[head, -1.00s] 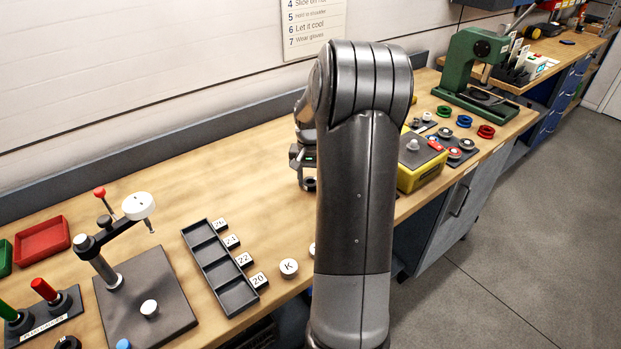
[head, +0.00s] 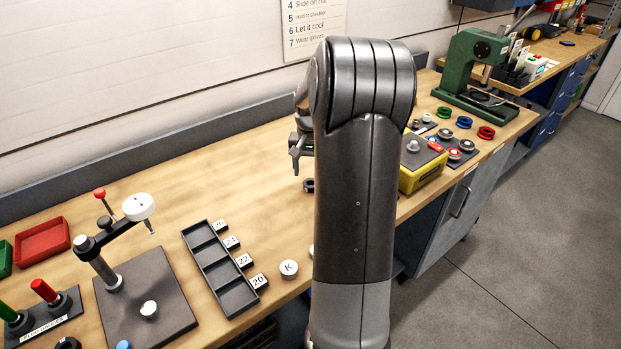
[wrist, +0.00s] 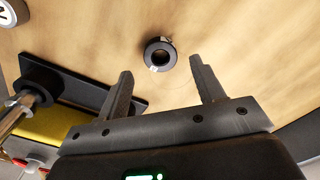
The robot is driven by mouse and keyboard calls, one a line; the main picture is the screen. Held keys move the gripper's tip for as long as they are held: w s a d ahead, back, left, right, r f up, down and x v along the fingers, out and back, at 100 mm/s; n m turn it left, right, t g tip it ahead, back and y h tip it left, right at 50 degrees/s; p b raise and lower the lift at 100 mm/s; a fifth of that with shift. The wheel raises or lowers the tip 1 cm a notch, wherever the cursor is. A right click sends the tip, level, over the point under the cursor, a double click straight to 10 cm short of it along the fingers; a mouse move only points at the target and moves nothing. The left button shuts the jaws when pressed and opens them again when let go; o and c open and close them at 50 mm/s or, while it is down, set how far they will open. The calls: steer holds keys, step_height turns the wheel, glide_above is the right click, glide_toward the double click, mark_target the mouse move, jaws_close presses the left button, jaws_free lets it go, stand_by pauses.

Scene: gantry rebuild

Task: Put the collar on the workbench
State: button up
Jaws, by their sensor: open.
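The collar (wrist: 152,51) is a small dark ring with a pale mark on its rim. It lies flat on the wooden workbench (wrist: 230,40), apart from my fingers. In the head view the collar (head: 308,186) shows on the bench just left of my arm, partly hidden by it. My gripper (wrist: 160,68) is open and empty, its two fingers apart on either side below the collar in the wrist view. In the head view my gripper (head: 296,160) is above the collar, mostly hidden behind my arm.
A yellow box (head: 422,174) with a dark top stands right of my arm. A four-part dark tray (head: 222,268) and a black fixture plate (head: 150,300) lie to the left. A green press (head: 475,75) stands at the far right. The bench left of the collar is clear.

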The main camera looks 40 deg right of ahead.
step_height(320, 180, up, 8)
steer(key=f, duration=0.1)
steer(key=s+a+r+n+t, duration=0.1)
steer(key=s+a+r+n, duration=0.15)
steer(key=a+r, duration=0.6)
steer(key=s+a+f+n+t, duration=0.1)
steer(key=s+a+n+t, duration=0.3)
steer(key=s+a, duration=1.6)
steer(key=shift+a+n+t, duration=0.3)
steer(key=shift+a+n, duration=0.35)
steer(key=shift+n, duration=0.6)
